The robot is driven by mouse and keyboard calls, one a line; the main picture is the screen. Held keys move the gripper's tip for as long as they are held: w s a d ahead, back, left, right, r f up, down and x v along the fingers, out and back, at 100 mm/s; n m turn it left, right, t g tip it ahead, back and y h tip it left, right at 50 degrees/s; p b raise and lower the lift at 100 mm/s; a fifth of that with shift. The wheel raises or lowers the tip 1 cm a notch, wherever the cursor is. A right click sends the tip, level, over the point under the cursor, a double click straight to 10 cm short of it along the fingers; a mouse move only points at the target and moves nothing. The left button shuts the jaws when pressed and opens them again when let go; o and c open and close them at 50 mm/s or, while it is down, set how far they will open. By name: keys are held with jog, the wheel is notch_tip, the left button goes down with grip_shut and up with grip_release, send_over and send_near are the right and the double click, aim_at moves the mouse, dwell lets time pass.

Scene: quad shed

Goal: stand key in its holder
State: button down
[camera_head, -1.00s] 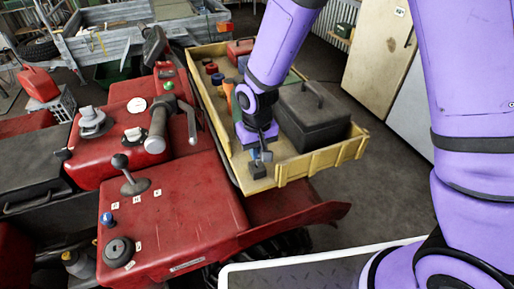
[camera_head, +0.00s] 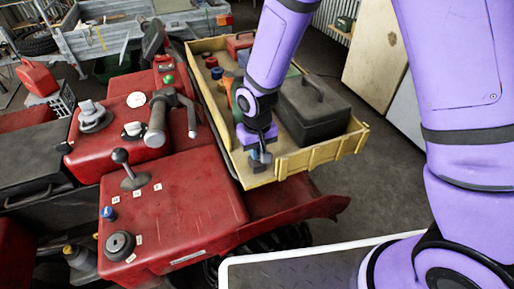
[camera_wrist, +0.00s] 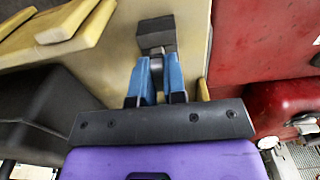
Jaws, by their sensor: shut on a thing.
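My gripper (camera_head: 262,156) is at the near end of the yellow wooden tray bed. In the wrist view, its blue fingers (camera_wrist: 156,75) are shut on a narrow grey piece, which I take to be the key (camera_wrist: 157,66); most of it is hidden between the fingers. A small dark block (camera_wrist: 155,35), which looks like the holder, is right at the fingertips. The same block (camera_head: 259,165) shows in the head view on the bed floor, just below the gripper. I cannot tell whether the key touches the block or is inside it.
The yellow bed (camera_head: 318,152) has low walls around the gripper. A large dark case (camera_head: 312,108) stands close on the right. Several coloured items and a red box (camera_head: 240,43) are further back. The red vehicle body (camera_head: 175,205) with a lever (camera_head: 128,172) is on the left.

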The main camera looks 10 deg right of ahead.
jog(key=c, duration=1.1)
grip_release()
jog(key=shift+f, duration=0.1)
jog(key=d+r+t, duration=0.1)
jog(key=d+r, duration=0.2)
jog(key=r, duration=0.7)
jog(key=d+r, duration=0.4)
jog(key=r, duration=0.6)
jog(key=s+d+r+m+t, duration=0.3)
jog(key=s+d+r+t, duration=0.1)
jog(key=s+d+r, duration=1)
jog(key=s+d, duration=0.3)
jog(key=s, duration=0.1)
jog(key=shift+s+d+r, duration=0.25)
jog(key=shift+d+r, duration=0.05)
jog(key=shift+r, duration=0.05)
